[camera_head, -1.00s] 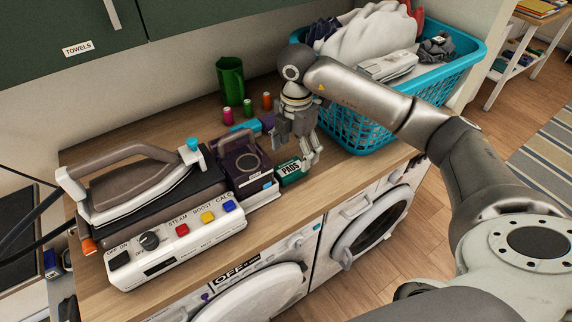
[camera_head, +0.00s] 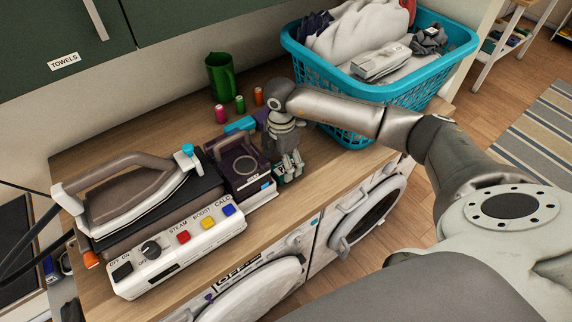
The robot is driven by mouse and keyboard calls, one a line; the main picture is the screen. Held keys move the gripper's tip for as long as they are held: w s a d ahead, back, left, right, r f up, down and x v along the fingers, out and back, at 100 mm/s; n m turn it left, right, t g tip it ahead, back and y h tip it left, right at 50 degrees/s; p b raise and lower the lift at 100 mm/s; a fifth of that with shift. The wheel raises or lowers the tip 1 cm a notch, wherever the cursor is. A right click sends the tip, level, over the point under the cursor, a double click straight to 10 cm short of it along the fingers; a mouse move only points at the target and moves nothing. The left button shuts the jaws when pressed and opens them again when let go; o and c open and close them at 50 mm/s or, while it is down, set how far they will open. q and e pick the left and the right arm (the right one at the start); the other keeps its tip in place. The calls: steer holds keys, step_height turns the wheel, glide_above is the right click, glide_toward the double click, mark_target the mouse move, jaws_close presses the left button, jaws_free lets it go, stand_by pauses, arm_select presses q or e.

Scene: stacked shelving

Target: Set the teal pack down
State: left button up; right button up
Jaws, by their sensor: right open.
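The teal pack (camera_head: 282,179) sits on the wooden counter near its front edge, just right of the dark purple box beside the iron station. Most of it, including its label, is hidden behind my right gripper (camera_head: 288,172). My right gripper points down from above with its fingers around or right over the pack; I cannot tell whether they touch it. The fingers are open. My left gripper is not in view.
The iron (camera_head: 135,190) on its white control station stands left. The dark purple box (camera_head: 243,168) is close beside the gripper. Colored spools (camera_head: 240,104) and a green mug (camera_head: 221,78) stand behind. A blue laundry basket (camera_head: 400,95) stands right. Some counter (camera_head: 335,170) is bare right of the gripper.

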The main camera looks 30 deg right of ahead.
steer(key=shift+f, duration=1.15)
steer(key=c, duration=1.2)
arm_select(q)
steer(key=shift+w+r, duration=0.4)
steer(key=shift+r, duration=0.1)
arm_select(e)
steer(key=shift+r, duration=0.15)
